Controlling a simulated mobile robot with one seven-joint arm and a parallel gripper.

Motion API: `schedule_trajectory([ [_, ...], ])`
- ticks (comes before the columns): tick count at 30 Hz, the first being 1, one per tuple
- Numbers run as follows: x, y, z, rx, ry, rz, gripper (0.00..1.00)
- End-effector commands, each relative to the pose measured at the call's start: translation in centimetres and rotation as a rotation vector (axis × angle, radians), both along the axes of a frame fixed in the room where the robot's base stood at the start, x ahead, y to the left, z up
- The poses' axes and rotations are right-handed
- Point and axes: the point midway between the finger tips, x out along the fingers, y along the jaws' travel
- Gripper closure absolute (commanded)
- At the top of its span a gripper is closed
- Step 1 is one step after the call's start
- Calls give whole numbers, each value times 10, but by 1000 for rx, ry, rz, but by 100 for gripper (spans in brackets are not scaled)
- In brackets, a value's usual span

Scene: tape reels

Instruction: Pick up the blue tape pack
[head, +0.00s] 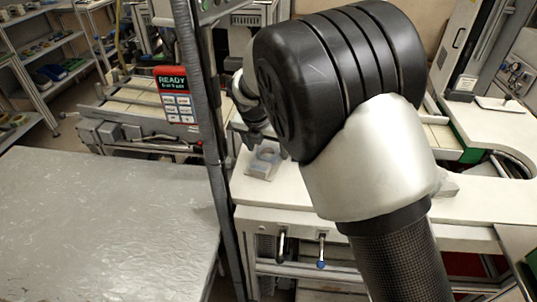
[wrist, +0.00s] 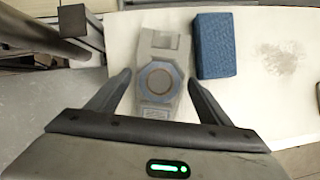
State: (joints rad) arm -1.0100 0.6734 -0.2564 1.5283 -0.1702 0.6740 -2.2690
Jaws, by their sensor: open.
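The blue tape pack (wrist: 215,45), a dark blue textured block, lies on the pale worktop at the upper right of the wrist view. I cannot see it in the head view, where my arm covers part of the worktop. My gripper (wrist: 159,78) is open and empty. Its fingers point at a grey holder with a round blue-rimmed disc, and the blue pack is beyond and right of the right fingertip. In the head view my gripper (head: 262,142) is partly hidden behind my arm, above the worktop.
The grey holder (wrist: 158,95) lies close left of the blue pack; it also shows in the head view (head: 262,170). A metal post (head: 202,130) stands at the worktop's left edge. A grey metal table (head: 100,225) on the left is bare. The worktop right of the pack is clear.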

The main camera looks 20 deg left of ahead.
Motion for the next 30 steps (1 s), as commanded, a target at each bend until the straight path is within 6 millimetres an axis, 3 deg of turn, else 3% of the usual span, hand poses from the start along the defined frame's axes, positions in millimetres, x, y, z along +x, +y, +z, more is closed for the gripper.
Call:
schedule_trajectory([
  [9, 3, 0, -5, 1, -2, 0, 29],
  [15, 3, 0, -5, 1, -2, -1, 63],
  [16, 3, 0, -5, 1, -2, -1, 64],
  [23, 3, 1, -2, 2, -2, 0, 64],
  [30, 4, 1, 37, 6, -4, -2, 64],
])
